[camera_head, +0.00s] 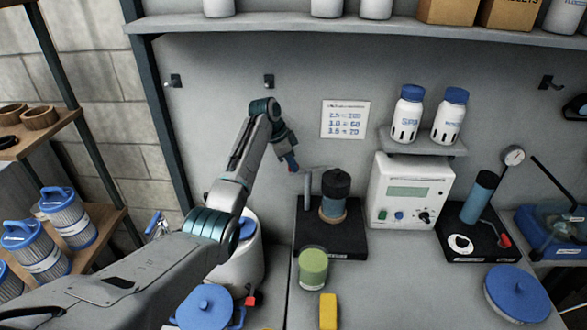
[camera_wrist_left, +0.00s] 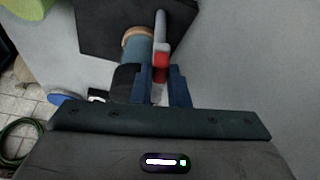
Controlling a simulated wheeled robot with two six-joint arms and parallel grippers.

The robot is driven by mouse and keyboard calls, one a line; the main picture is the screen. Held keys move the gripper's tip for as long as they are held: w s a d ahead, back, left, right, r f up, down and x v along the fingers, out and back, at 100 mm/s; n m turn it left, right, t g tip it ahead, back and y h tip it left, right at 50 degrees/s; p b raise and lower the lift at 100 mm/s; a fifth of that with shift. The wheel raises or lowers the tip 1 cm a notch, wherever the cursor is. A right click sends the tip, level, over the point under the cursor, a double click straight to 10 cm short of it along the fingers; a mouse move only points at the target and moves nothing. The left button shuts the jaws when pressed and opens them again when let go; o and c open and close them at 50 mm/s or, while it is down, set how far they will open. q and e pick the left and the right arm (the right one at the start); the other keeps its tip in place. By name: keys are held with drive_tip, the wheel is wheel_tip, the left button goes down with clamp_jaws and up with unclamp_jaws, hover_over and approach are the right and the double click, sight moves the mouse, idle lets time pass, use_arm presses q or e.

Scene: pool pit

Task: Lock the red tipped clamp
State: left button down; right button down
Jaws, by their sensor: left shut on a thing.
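My left gripper (camera_head: 292,166) is raised in front of the back wall, above and slightly left of the black-topped cylinder (camera_head: 335,184) on its black base (camera_head: 318,240). In the left wrist view, its two blue fingers (camera_wrist_left: 163,88) are shut on the clamp handle (camera_wrist_left: 160,58), a pale grey bar with a red section. A thin grey bar (camera_head: 316,168) runs from near the gripper towards the cylinder's top in the head view. The fingers hide part of the red tip. Whether the clamp is locked cannot be told. My right gripper is not in view.
A white control box (camera_head: 410,190) stands right of the clamp base. A second black base (camera_head: 485,240) carries a blue cylinder and a gauge. A green-filled jar (camera_head: 313,268) and a yellow block (camera_head: 328,311) stand in front. A shelf (camera_head: 360,26) runs above.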

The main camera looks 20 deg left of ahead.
use_arm(q)
drive_tip(key=shift+w+a+m+g+b, duration=0.2)
drive_tip(key=shift+w+m+g+b, duration=0.15)
drive_tip(key=shift+m+b, duration=0.35)
drive_tip(key=shift+w+a+m+g+b, duration=0.15)
drive_tip(key=shift+w+m+g+b, duration=0.15)
drive_tip(key=shift+m+b, duration=0.4)
drive_tip(key=shift+w, duration=0.1)
drive_tip(key=c, duration=1.4)
unclamp_jaws()
